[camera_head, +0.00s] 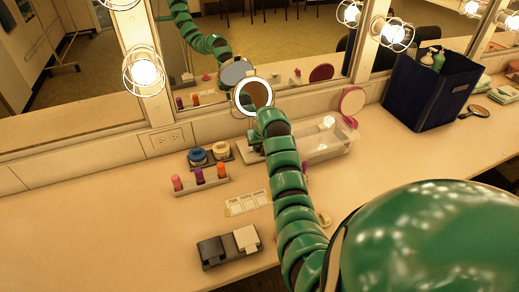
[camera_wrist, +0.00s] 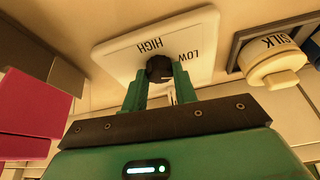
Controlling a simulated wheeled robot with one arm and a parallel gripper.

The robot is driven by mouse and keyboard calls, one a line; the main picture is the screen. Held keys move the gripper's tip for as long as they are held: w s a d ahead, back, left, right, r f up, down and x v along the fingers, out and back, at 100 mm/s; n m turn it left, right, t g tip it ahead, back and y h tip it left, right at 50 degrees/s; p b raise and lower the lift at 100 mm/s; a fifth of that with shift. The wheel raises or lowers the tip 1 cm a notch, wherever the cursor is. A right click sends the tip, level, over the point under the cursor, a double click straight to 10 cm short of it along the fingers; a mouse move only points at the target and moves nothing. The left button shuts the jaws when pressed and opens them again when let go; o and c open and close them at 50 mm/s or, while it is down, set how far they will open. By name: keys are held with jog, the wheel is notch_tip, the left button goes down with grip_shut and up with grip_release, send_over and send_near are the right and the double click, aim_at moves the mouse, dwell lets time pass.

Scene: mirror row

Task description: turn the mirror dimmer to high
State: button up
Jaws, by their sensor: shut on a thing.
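The mirror dimmer is a white plate (camera_wrist: 118,55) marked HIGH and LOW in the wrist view, with a dark round knob (camera_wrist: 159,67) at its middle. HIGH is on the left of the plate and LOW on the right. My gripper (camera_wrist: 160,84) is shut on the knob, with one green finger on each side of it. I cannot tell which way the knob points. In the head view my green arm reaches up the counter to the wall below the mirror, and its end hides the dimmer there.
A round white-rimmed mirror (camera_head: 252,96) stands by my arm's end. A clear bin (camera_head: 326,144) is to the right, and lipsticks in a rack (camera_head: 203,186) and two jars (camera_head: 211,152) to the left. A dark blue crate (camera_head: 430,90) stands farther right. The left counter is clear.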

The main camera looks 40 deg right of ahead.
jog(key=n+b, duration=0.2)
jog(key=n+y+b, duration=0.1)
jog(key=shift+d+f+n+b, duration=0.2)
jog(key=shift+f+n+b, duration=0.1)
jog(key=shift+n+b, duration=0.1)
jog(key=n+y+b, duration=0.1)
jog(key=n+b, duration=0.1)
jog(key=b, duration=0.1)
jog(key=shift+d+n, duration=0.1)
jog(key=shift+n, duration=0.2)
jog(key=n+y+b, duration=0.1)
jog(key=n+b, duration=0.2)
jog(key=b, duration=0.1)
jog(key=shift+d+r+n+y+b, duration=0.1)
jog(key=shift+n+y+b, duration=0.2)
jog(key=shift+y+b, duration=0.1)
jog(key=shift+r+n+g+b, duration=0.15)
jog(key=shift+n+g+b, duration=0.15)
jog(key=shift+n+b, duration=0.3)
jog(key=o, duration=1)
jog(key=shift+r, duration=0.15)
